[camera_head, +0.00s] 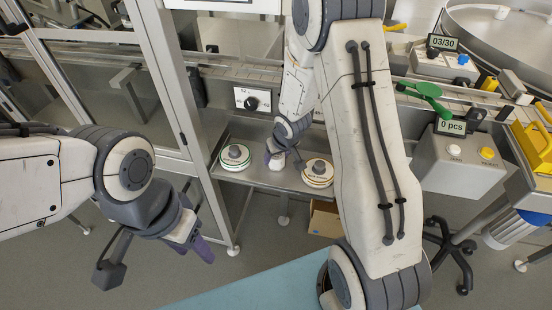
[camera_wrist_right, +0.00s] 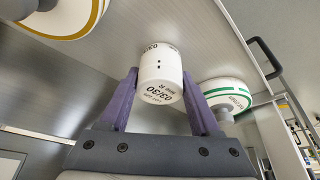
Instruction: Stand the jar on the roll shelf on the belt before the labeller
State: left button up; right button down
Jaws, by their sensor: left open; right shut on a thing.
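The jar (camera_wrist_right: 161,72) is a small white cylinder with black print reading 03/30, between the purple fingers of my right gripper (camera_wrist_right: 162,92) in the right wrist view. In the head view the jar (camera_head: 277,163) is small and partly covered by that gripper (camera_head: 275,153), at the roll shelf (camera_head: 262,178). I cannot tell whether the jar touches the shelf. My left gripper (camera_head: 196,243) is open and empty, low at the left, away from the shelf. The belt (camera_head: 228,70) runs behind the shelf, partly hidden by my right arm.
A green-edged roll (camera_head: 235,158) and an orange-edged roll (camera_head: 318,172) lie on the shelf on either side of the jar. A cabinet post (camera_head: 165,80) stands left of the shelf. A counter box reading 0 pcs (camera_head: 452,160) and a green paddle (camera_head: 428,90) are at right.

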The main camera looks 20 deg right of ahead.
jog(key=shift+r+p, duration=0.5)
jog(key=shift+r, duration=0.05)
notch_tip(320, 180, up, 4)
jog(key=p, duration=0.3)
jog(key=shift+f, duration=0.1)
jog(key=s+d+r+p, duration=0.6)
jog(key=d+p, duration=0.1)
jog(key=d, duration=0.3)
jog(key=a+r, duration=0.2)
jog(key=a, duration=1)
jog(key=shift+m, duration=0.3)
